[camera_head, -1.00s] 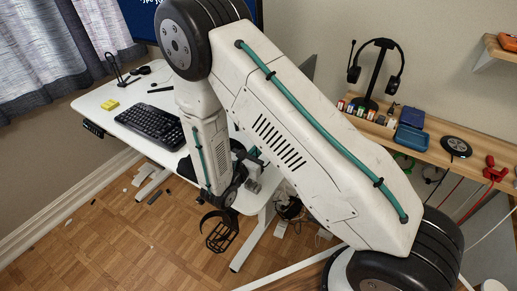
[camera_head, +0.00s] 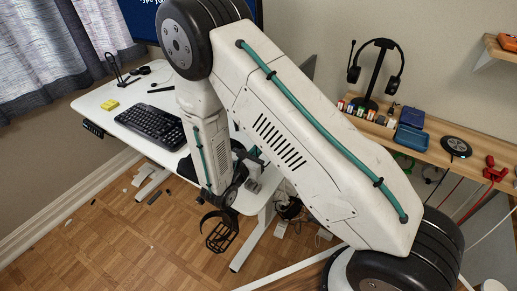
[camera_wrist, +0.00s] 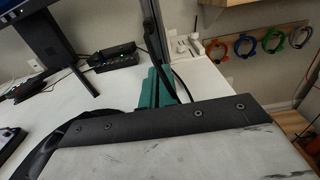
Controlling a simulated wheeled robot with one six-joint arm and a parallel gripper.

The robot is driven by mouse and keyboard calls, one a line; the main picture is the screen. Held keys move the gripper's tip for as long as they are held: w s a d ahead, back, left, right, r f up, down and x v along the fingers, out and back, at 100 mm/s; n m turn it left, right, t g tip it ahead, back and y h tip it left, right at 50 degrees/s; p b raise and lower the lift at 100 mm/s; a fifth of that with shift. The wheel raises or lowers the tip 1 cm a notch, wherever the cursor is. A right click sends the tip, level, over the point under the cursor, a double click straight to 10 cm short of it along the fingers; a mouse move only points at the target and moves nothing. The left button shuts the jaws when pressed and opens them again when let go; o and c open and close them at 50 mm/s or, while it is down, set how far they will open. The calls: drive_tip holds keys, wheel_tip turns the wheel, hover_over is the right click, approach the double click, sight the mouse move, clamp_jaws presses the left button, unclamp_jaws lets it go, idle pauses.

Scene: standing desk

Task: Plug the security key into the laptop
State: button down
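My gripper shows in the wrist view as teal finger parts (camera_wrist: 156,88) beyond the dark bracket and pale housing in the foreground. They point over the white desk. In the head view my gripper (camera_head: 256,155) is small and partly covered by my arm, near the desk's right end. I cannot tell how far apart the fingers are or whether anything is between them. I cannot make out the security key in either view. I cannot identify the laptop either; my arm covers much of the desk's right part.
The white desk (camera_head: 95,100) holds a black keyboard (camera_head: 150,126), a yellow block (camera_head: 110,104) and a monitor (camera_wrist: 45,38). A black dock-like box (camera_wrist: 115,60) stands at the back. A wooden shelf (camera_head: 470,165) with a headphone stand (camera_head: 375,75) is at right. Small scraps lie on the floor.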

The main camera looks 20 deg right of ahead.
drive_tip(key=shift+x, duration=1)
drive_tip(key=c, duration=1.6)
unclamp_jaws()
drive_tip(key=shift+v, duration=3.85)
